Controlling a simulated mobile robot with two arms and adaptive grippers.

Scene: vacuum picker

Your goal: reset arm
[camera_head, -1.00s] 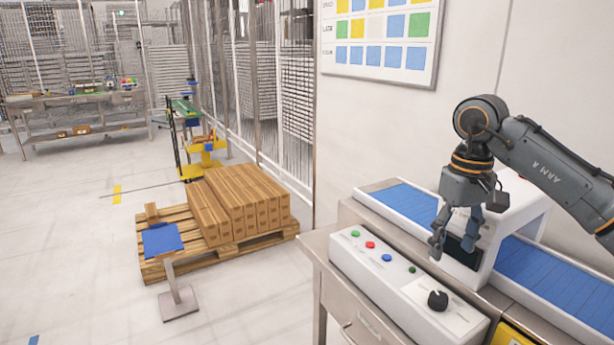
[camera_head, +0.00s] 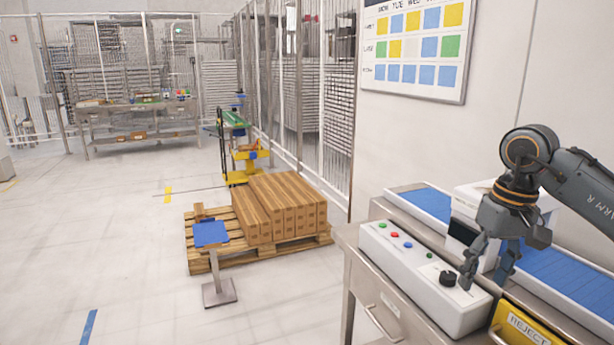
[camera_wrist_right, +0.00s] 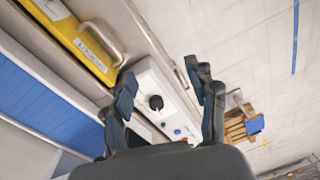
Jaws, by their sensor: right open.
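My right gripper (camera_head: 486,278) hangs at the right of the head view, in front of the conveyor machine and close to the black knob (camera_head: 447,278) of the white control box (camera_head: 405,262). Its fingers are apart with nothing between them. In the right wrist view my right gripper (camera_wrist_right: 162,88) frames the control box (camera_wrist_right: 150,78) and its black knob (camera_wrist_right: 156,102) between its spread fingers. Whether the fingers touch the box cannot be told. My left gripper is not in view.
A blue conveyor (camera_head: 565,280) runs behind the control box. A yellow REJECT bin (camera_head: 524,328) sits at the lower right. A pallet (camera_head: 207,262) with brown cartons (camera_head: 280,205) and a blue-topped stand (camera_head: 211,234) stand on the floor.

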